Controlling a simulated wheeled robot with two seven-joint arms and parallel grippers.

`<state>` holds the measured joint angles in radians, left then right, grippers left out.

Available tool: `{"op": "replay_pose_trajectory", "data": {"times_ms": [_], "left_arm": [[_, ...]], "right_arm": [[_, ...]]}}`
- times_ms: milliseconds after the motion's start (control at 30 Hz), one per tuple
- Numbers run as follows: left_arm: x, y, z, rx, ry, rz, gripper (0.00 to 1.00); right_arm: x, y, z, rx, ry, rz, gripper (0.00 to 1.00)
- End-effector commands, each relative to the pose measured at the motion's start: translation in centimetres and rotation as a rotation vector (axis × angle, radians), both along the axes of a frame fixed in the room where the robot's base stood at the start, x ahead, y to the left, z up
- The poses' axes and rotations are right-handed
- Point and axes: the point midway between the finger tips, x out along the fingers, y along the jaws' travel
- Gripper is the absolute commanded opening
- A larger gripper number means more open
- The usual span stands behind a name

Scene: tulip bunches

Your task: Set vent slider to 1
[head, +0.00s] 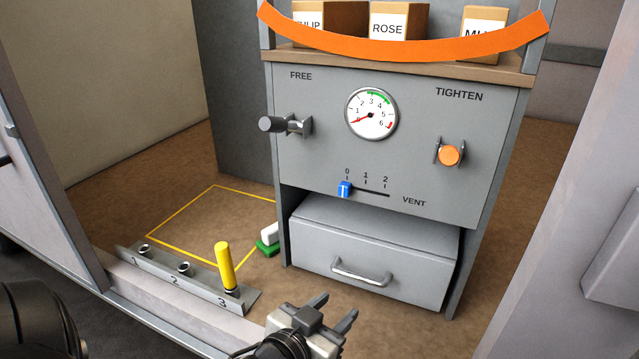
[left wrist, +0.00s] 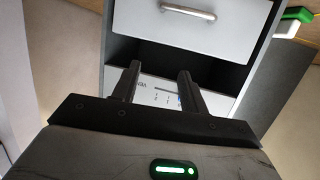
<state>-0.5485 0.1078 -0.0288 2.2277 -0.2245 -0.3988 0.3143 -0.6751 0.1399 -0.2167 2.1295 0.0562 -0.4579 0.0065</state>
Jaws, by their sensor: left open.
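The vent slider (head: 345,189) is a small blue knob at the left end of a dark slot, under the 0 mark. Marks 1 and 2 lie to its right, and the VENT label (head: 414,201) is beyond the slot. My left gripper (head: 336,309) is open and empty, low in front of the drawer and well apart from the slider. In the left wrist view its two dark fingers (left wrist: 157,82) stand apart, with part of the slider panel (left wrist: 153,92) showing between them; a finger partly hides the slider there. My right gripper is not in view.
The grey cabinet holds a gauge (head: 371,114), a dark lever (head: 286,125), an orange knob (head: 449,155) and a drawer (head: 375,250) with a handle. An orange strip (head: 404,45) crosses the shelf boxes. A yellow peg (head: 225,266) stands at socket 3 of a numbered rail (head: 205,303).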

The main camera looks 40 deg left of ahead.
Motion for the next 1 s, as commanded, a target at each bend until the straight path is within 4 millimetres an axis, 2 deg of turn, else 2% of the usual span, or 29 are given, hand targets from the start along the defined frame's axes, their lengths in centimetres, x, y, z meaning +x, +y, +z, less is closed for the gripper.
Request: {"op": "replay_pose_trajectory", "data": {"times_ms": [33,100,200,233,367,467,800,1000], "left_arm": [[1.1,2.2,3.4,0.012,-0.085,0.062,0.44],[1.9,4.5,6.7,0.025,-0.174,0.129,0.44],[2.3,6.6,9.6,0.037,-0.255,0.188,0.44],[2.4,7.0,10.0,0.038,-0.266,0.197,0.44],[3.6,7.6,10.4,0.041,-0.280,0.205,0.44],[5.3,8.0,10.5,0.042,-0.281,0.204,0.44],[12.6,9.7,10.4,0.040,-0.278,0.203,0.44],[15.9,10.5,10.3,0.040,-0.276,0.204,0.44]], "right_arm": [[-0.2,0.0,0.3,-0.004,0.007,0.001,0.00],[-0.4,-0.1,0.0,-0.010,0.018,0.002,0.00],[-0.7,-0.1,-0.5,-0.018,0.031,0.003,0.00],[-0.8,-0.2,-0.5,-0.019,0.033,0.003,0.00],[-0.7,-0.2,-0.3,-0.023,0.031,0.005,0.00],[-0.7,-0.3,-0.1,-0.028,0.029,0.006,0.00],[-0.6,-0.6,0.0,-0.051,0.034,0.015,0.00],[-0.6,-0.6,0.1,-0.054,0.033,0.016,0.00]]}}
